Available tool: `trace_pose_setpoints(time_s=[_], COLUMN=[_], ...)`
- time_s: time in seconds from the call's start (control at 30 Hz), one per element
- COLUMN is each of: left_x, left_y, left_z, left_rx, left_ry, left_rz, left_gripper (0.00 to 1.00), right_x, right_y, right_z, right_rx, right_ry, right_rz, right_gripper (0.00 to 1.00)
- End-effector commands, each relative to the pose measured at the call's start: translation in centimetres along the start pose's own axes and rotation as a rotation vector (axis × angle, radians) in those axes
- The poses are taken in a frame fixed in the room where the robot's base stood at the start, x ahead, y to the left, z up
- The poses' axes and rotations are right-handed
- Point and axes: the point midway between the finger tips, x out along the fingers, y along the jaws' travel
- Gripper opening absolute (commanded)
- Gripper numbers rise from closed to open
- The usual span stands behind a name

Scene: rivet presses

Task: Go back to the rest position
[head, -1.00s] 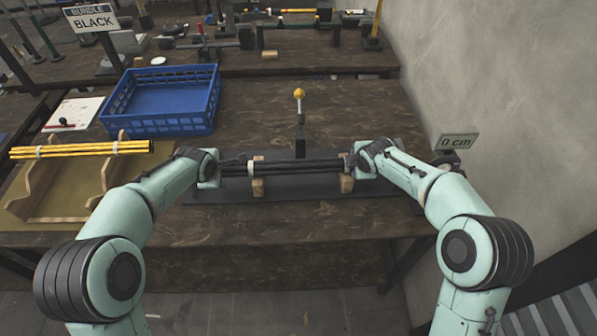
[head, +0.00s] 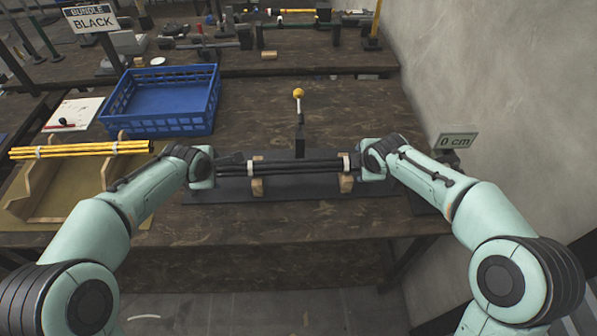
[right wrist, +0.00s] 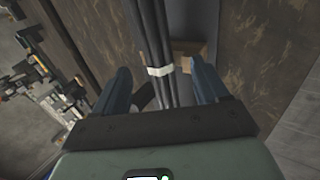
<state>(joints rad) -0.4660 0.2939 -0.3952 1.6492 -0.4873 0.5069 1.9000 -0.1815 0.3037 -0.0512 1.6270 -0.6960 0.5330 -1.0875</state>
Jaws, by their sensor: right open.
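A bundle of black rods (head: 297,167) with white bands near both ends lies across two wooden supports (head: 257,186) on a dark plate. My left gripper (head: 222,161) is at the bundle's left end; its fingers are too small and dark to tell open from shut. My right gripper (head: 361,162) is at the bundle's right end. In the right wrist view, my right gripper (right wrist: 165,85) is open, with one finger on each side of the black rods (right wrist: 150,35). The white band (right wrist: 160,70) shows between the fingers, and I see no clear contact.
A yellow-tipped lever (head: 299,95) stands behind the bundle. A blue crate (head: 160,126) is at the back left, near a yellow bundle (head: 82,149) on a wooden rack. A "BLACK" sign (head: 93,20) is behind. A "0 cm" sign (head: 457,141) stands at right, by the wall.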

Motion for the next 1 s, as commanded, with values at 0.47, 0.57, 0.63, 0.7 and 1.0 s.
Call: trace_pose_setpoints(time_s=[0.47, 0.57, 0.63, 0.7, 1.0], left_x=[0.0, 0.0, 0.0, 0.0, -4.7], left_y=[0.0, 0.0, 0.0, 0.0, 4.7], left_z=[0.0, 0.0, 0.0, 0.0, 0.0], left_rx=[0.000, 0.000, 0.000, 0.000, 0.000], left_ry=[0.000, 0.000, 0.000, 0.000, 0.000], left_rz=[0.000, 0.000, 0.000, 0.000, 0.025], left_gripper=[0.73, 0.73, 0.73, 0.73, 0.73], right_x=[-1.6, -1.6, -1.6, -1.6, -6.3], right_y=[0.3, 0.3, 0.3, 0.3, 5.0], right_z=[-0.2, -0.2, -0.2, -0.2, -0.2], right_rx=[-0.001, 0.000, 0.000, 0.000, 0.000], right_ry=[0.003, 0.003, 0.003, 0.003, 0.004], right_rz=[0.010, 0.010, 0.011, 0.011, 0.037], right_gripper=[0.73, 0.73, 0.73, 0.73, 0.73])
